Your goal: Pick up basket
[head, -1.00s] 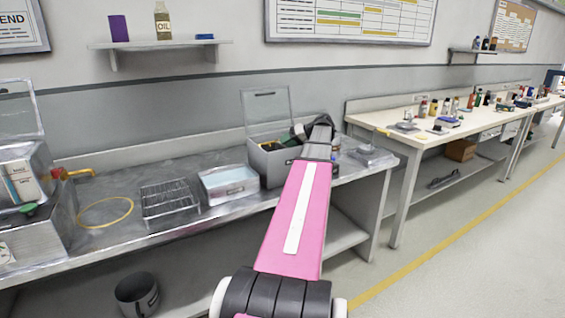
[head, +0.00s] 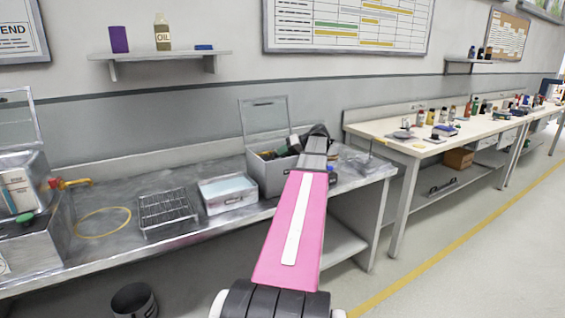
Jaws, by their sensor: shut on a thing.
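A silvery wire basket (head: 166,212) sits on the metal bench, left of a white tray. My gripper (head: 316,133) is far to its right, at the right end of an open grey box (head: 268,172), and does not touch the basket. My pink forearm and wrist hide most of the gripper and part of the box. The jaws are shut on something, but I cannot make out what.
The white tray (head: 228,193) with pale blue contents stands between basket and box. A yellow ring (head: 103,222) lies left of the basket, near a clear-lidded case (head: 28,205). A bin (head: 134,299) is below. A cream table (head: 425,150) stands right, with clear floor before it.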

